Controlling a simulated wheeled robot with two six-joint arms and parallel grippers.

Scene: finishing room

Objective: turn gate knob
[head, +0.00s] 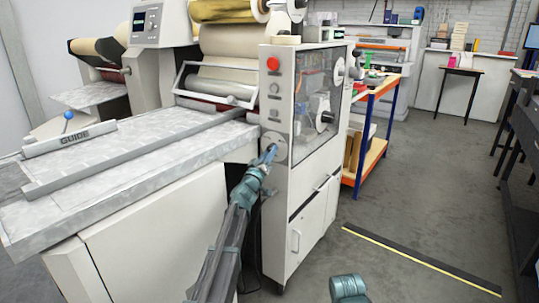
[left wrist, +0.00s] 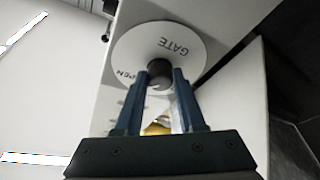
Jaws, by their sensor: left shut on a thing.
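The gate knob (left wrist: 159,73) is a small dark round knob at the centre of a white dial plate (left wrist: 190,68), which is marked GATE and, partly hidden, what looks like OPEN. In the head view the dial plate (head: 274,146) is on the narrow front panel of the white machine cabinet. My left gripper (head: 270,154) reaches up to it; in the left wrist view its two blue fingers (left wrist: 160,82) are shut on the knob, one on each side. The knob is mostly hidden by the gripper in the head view. My right gripper does not show clearly.
A red button (head: 273,63) and grey knobs sit above the dial on the same panel. A metal-topped bed with a GUIDE bar (head: 70,140) lies to the left. An orange-and-blue workbench (head: 372,140) stands behind the cabinet. The grey floor at right is open, with a yellow-edged strip (head: 420,258).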

